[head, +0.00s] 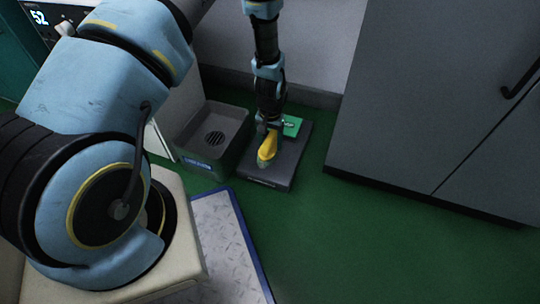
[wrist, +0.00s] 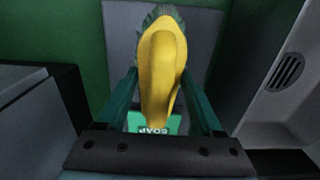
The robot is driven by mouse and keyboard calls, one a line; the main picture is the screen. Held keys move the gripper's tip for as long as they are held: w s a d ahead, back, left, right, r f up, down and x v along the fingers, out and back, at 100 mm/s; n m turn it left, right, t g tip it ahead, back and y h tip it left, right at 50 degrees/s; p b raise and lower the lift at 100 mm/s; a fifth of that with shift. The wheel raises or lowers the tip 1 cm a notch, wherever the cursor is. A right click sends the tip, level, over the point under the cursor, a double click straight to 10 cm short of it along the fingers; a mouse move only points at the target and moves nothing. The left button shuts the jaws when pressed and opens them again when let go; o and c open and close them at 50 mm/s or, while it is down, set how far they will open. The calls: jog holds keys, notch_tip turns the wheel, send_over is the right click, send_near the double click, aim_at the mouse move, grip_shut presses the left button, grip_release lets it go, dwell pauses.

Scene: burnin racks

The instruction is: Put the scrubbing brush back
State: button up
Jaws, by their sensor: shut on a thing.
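The scrubbing brush (wrist: 163,60) has a yellow body with greenish bristles at its far end. My gripper (wrist: 165,100) is shut on it, with one green finger on each side in the wrist view. In the head view the yellow brush (head: 267,149) hangs under my gripper (head: 268,132), over a dark grey flat tray (head: 284,176) on the floor. I cannot tell whether the brush touches the tray.
A dark grey basin (head: 214,136) with a drain grate stands left of the tray. A grey cabinet (head: 420,110) stands to the right. A metal plate with a blue edge (head: 225,235) lies in front. Green floor (head: 325,235) is clear at the front right.

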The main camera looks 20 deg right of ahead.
aim_at(270, 151)
jog(key=shift+f+b, duration=0.85)
jog(key=shift+f, duration=1.55)
jog(key=shift+f, duration=0.2)
jog(key=o, duration=1.3)
